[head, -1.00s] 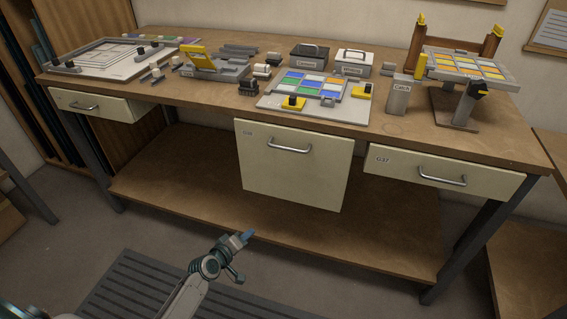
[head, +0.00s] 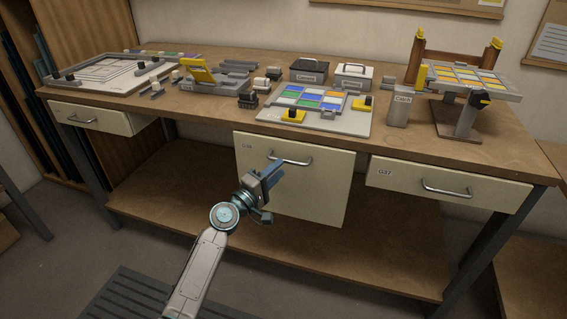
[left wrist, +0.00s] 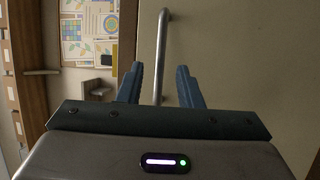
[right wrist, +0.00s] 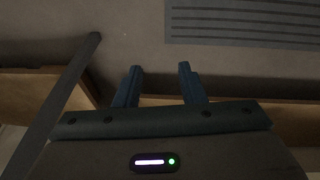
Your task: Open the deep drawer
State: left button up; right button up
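The deep drawer (head: 310,200) is the tall cream front in the middle under the worktop; it looks shut. Its metal bar handle (head: 296,161) is near the top of the front, and its left part is close to my left gripper in the head view. My left gripper (head: 274,172) is in front of the drawer with blue fingers open. In the left wrist view the handle (left wrist: 159,60) shows upright between the spread fingertips (left wrist: 160,75); I cannot tell whether they touch it. My right gripper (right wrist: 158,72) is open and empty, pointing at the floor.
Shallow drawers sit at the left (head: 92,118) and right (head: 447,186). The worktop (head: 400,140) carries a paint tile board (head: 330,123), small boxes and a tilted rack. A lower shelf (head: 190,207) lies under the drawers. A floor mat (head: 130,300) is in front.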

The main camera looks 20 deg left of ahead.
aim_at(284, 165)
pick_arm(q)
jog(key=x, duration=0.3)
jog(key=shift+w+d, duration=0.1)
jog(key=shift+w, duration=0.1)
grip_shut()
